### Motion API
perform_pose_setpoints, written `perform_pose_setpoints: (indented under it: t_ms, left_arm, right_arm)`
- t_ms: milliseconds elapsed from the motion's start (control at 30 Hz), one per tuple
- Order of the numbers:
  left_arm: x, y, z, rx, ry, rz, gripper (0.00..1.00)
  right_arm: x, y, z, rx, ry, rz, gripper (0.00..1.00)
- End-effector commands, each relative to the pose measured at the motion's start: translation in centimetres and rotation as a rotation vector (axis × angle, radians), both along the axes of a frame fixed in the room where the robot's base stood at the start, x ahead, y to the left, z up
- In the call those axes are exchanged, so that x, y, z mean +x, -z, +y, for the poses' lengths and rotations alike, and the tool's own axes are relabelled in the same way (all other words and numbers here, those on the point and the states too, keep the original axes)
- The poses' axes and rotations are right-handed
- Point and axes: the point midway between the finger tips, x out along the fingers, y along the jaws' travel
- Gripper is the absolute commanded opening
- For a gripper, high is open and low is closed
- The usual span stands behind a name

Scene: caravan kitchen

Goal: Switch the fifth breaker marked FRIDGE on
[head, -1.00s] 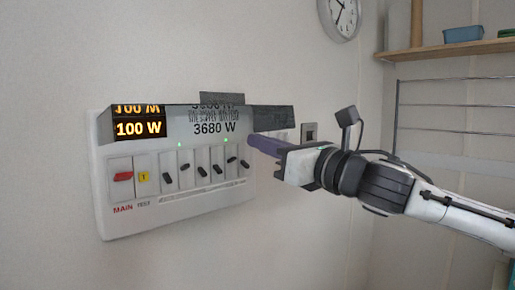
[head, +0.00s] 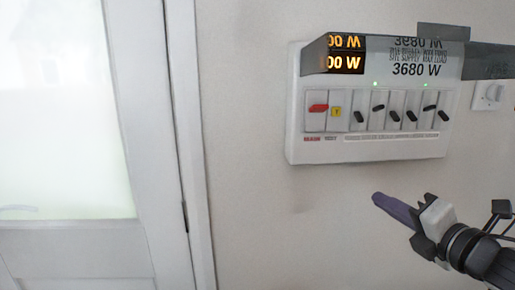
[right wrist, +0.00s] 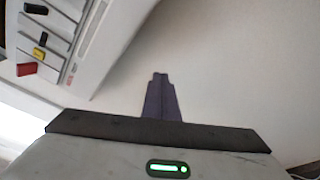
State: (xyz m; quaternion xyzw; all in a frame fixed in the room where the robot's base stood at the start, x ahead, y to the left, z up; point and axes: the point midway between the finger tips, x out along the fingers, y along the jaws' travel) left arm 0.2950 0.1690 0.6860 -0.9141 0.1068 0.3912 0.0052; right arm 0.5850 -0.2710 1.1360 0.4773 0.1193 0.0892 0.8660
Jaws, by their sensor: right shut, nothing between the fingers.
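The white breaker panel (head: 365,150) is on the wall, upper right in the head view. Several small black levers sit right of the red MAIN switch (head: 318,108) and yellow test button (head: 337,112). The fifth black lever (head: 429,108) is up, with a green light near it; the second (head: 378,107) is also up, with a green light. The others are down. Breaker names are too small to read. My right gripper (head: 378,198), with purple fingers, is shut and empty, below the panel and apart from it. It also shows in the right wrist view (right wrist: 160,90). My left gripper is out of view.
A display strip (head: 345,63) reading "00 W" and "3680 W" is at the panel's top, with a dark flap (head: 487,57) at its right. A wall switch (head: 489,96) is right of the panel. A white door (head: 145,150) stands left. The wall below the panel is clear.

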Motion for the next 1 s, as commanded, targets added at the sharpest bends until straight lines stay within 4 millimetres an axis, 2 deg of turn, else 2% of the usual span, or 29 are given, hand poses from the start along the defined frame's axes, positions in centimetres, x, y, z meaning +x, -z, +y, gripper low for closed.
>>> perform_pose_setpoints:
  t_ms: [33,167,200,267,300,367,400,500,600,733,867,1000]
  left_arm:
    - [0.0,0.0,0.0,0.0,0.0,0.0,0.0]
    - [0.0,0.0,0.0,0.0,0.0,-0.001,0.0]
    - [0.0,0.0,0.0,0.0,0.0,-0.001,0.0]
    - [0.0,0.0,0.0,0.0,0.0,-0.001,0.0]
    - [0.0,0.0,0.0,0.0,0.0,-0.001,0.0]
    - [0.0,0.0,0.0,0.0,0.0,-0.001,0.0]
    - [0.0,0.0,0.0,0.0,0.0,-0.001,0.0]
    - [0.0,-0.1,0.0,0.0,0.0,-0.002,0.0]
    - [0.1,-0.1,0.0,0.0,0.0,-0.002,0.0]
    - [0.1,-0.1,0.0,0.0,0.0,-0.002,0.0]
    - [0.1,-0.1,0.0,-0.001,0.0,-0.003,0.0]
    - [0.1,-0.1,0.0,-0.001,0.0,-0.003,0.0]
  right_arm:
    - [-0.4,4.5,1.3,0.155,0.007,0.095,0.0]
    - [-2.6,14.1,3.6,0.526,0.079,0.308,0.0]
    - [-3.6,16.9,4.1,0.637,0.115,0.371,0.0]
    - [-5.5,21.1,5.0,0.8,0.175,0.464,0.0]
    - [-6.9,23.7,5.5,0.905,0.225,0.521,0.0]
    - [-9.4,27.6,6.3,1.059,0.307,0.606,0.0]
    - [-11.1,30.0,6.8,1.159,0.368,0.656,0.0]
    - [-16.1,35.6,7.9,1.39,0.538,0.766,0.0]
    - [-21.0,39.8,8.8,1.58,0.708,0.839,0.0]
    - [-25.9,43.2,9.7,1.745,0.884,0.887,0.0]
    - [-28.4,44.7,10.1,1.827,0.976,0.899,0.0]
    - [-29.0,45.0,10.2,1.845,0.998,0.901,0.0]
